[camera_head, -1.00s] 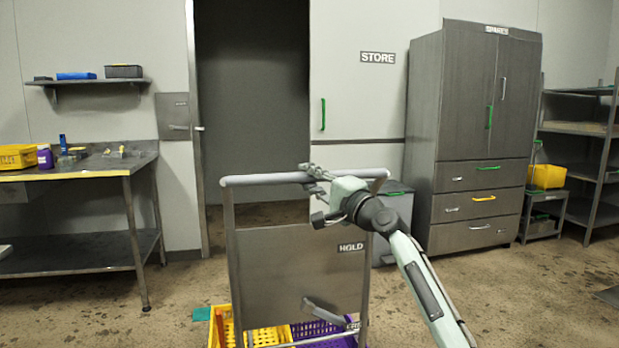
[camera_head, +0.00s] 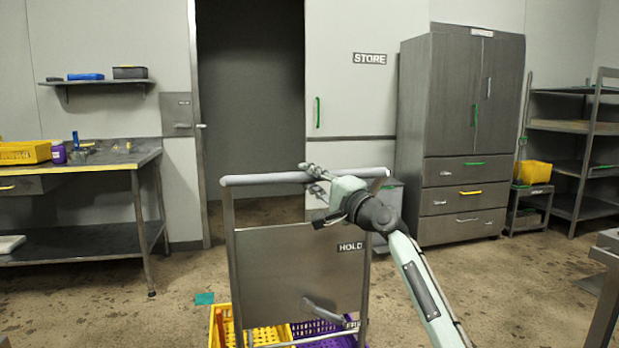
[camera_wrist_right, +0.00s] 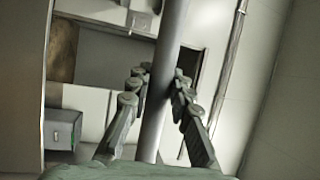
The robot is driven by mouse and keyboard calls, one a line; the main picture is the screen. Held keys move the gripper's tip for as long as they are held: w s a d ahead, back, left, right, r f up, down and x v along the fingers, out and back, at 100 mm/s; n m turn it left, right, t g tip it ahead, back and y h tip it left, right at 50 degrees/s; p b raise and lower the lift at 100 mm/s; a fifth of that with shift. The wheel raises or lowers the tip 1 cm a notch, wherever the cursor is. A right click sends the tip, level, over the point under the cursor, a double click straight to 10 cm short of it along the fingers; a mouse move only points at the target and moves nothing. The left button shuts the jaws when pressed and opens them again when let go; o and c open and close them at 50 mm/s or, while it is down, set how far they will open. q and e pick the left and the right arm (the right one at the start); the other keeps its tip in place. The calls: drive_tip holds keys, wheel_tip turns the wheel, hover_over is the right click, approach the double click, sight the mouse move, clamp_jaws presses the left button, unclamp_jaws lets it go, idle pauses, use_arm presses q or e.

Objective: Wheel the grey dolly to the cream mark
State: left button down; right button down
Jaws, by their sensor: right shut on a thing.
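The grey dolly (camera_head: 300,270) stands upright in front of me in the head view, with a horizontal push bar (camera_head: 260,179) and a flat grey panel. My right gripper (camera_head: 314,180) is shut on the push bar, right of its middle. In the right wrist view the bar (camera_wrist_right: 164,60) runs between the fingers (camera_wrist_right: 157,88). A small lever (camera_head: 325,311) low on the panel slants down to the right, toward a lower label that is partly hidden; a HOLD label is higher up. No cream mark shows. My left gripper is out of view.
The dolly carries a yellow crate (camera_head: 224,318) and a purple crate (camera_head: 312,330). A teal patch (camera_head: 204,298) lies on the floor to its left. A metal bench (camera_head: 100,160) stands left, a tall cabinet (camera_head: 465,130) right. A steel table (camera_head: 607,255) enters at the right edge. Floor between is open.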

drive_tip(key=shift+s, duration=0.1)
idle(0.3)
drive_tip(key=c, duration=1.3)
unclamp_jaws()
drive_tip(key=shift+c, duration=0.2)
drive_tip(key=v, duration=1.2)
drive_tip(key=shift+f, duration=0.15)
